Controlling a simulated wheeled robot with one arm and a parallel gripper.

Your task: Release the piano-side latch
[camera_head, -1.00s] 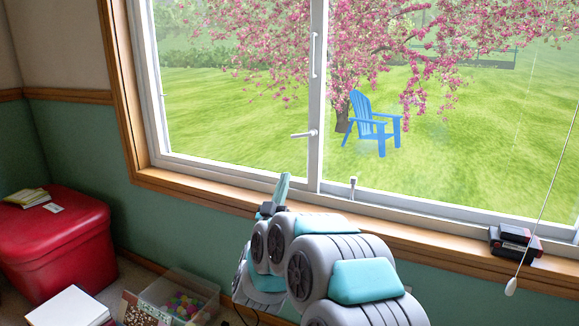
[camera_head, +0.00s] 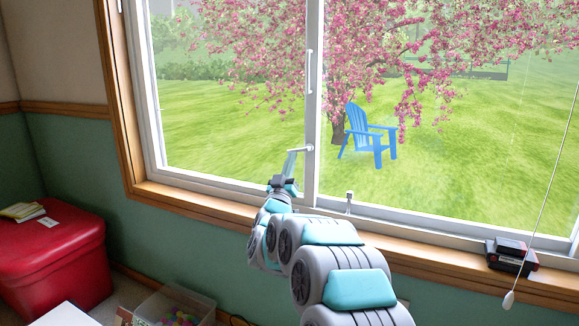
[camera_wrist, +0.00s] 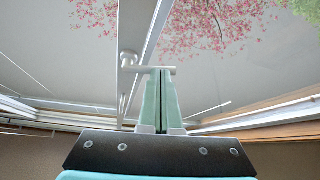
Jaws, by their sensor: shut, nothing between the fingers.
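A white lever latch (camera_head: 302,149) sits on the window's middle upright, its arm pointing left and roughly level. In the wrist view the same latch (camera_wrist: 130,62) shows its round base and its bar crossing at the fingertips. My gripper (camera_head: 291,154) is shut and empty, fingers pointing up, with its tips at the free end of the lever. In the wrist view the gripper (camera_wrist: 160,72) reaches the bar; I cannot tell whether they touch. A second small white latch (camera_head: 349,202) stands upright on the lower frame, right of the upright. No piano is in view.
A wooden sill (camera_head: 400,252) runs below the window. Dark small boxes (camera_head: 508,255) sit on it at right, beside a hanging blind cord (camera_head: 540,210). A red bin (camera_head: 50,260) and a clear box (camera_head: 172,305) stand at lower left.

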